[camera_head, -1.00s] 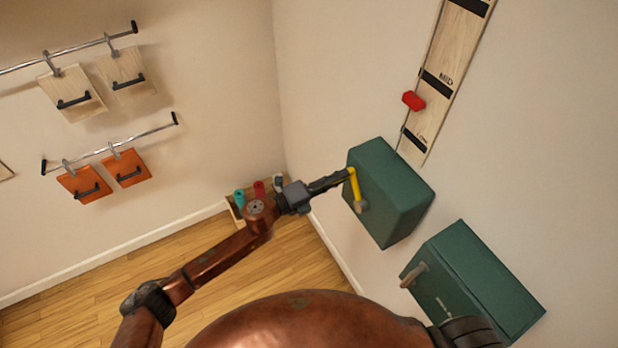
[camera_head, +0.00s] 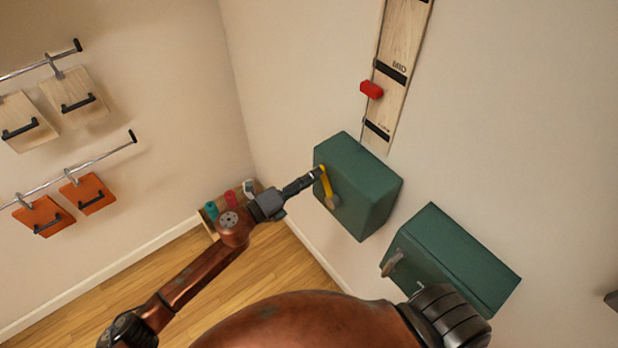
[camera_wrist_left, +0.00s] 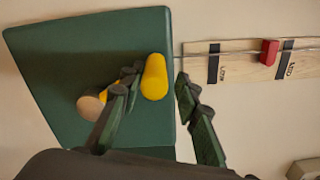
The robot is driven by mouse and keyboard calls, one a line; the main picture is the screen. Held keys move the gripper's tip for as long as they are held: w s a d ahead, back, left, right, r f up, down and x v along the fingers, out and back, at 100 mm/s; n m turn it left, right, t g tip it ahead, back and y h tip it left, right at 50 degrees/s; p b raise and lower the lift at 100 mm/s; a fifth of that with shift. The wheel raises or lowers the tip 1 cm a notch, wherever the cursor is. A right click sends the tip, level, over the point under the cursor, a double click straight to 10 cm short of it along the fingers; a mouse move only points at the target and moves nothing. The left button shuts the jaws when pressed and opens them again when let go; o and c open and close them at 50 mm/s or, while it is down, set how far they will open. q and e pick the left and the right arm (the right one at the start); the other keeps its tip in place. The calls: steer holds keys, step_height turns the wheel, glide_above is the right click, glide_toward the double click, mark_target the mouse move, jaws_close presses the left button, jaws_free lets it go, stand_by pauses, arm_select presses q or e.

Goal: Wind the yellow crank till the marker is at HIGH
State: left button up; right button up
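The yellow crank (camera_head: 326,183) is on the front of a green box (camera_head: 362,195) on the wall. In the left wrist view, its yellow grip (camera_wrist_left: 154,77) lies between the fingertips of my left gripper (camera_wrist_left: 160,80), close against the left finger, with a small gap to the right one. The fingers stand apart. The head view shows my left gripper (camera_head: 314,176) at the crank's upper end. The red marker (camera_head: 371,90) is between LOW and MID on the wooden scale (camera_head: 398,45), nearer MID. The HIGH label is not readable. My right gripper is not in view.
A second green box (camera_head: 455,262) with a grey-brown handle (camera_head: 391,264) is at lower right. A small crate (camera_head: 210,222) with coloured items stands in the corner. Wooden boards (camera_head: 75,103) and orange boards (camera_head: 88,193) hang from rails at left.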

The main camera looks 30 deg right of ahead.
arm_select(q)
steer(key=shift+o, duration=1.3)
steer(key=shift+s+d+r, duration=0.1)
steer(key=shift+s+r, duration=0.05)
steer(key=shift+s, duration=0.05)
steer(key=shift+w, duration=0.1)
steer(key=shift+a+f, duration=0.2)
steer(key=shift+a, duration=0.15)
steer(key=s+a, duration=0.1)
steer(key=a, duration=1)
steer(key=shift+s+a, duration=0.2)
steer(key=shift+s, duration=0.2)
